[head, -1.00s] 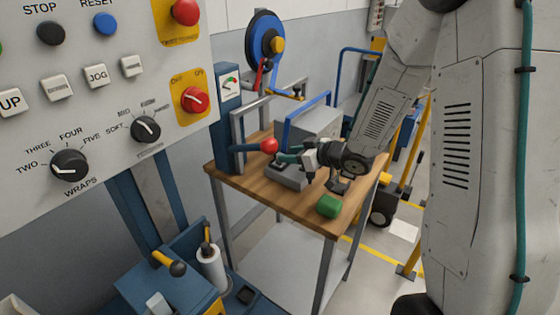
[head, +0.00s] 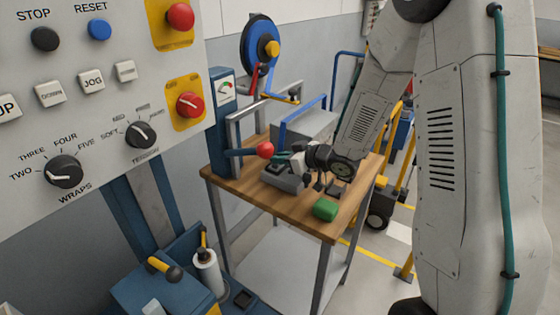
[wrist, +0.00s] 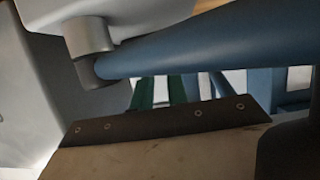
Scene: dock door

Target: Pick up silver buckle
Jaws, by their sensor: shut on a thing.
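My gripper (head: 283,159) is above the wooden workbench (head: 228,180), close to the red-knobbed lever (head: 264,150) and over a grey block (head: 283,178). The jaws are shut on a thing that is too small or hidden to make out. I cannot pick out a silver buckle in either view. In the wrist view, a blue bar (wrist: 200,45) with a grey collar (wrist: 88,45) crosses close in front of the camera. Green strips (wrist: 145,92) show behind it, partly hidden by a dark bolted plate.
A green block (head: 325,208) lies near the bench's front edge. Small dark items (head: 333,188) show right of the grey block. A control panel (head: 90,110) fills the left.

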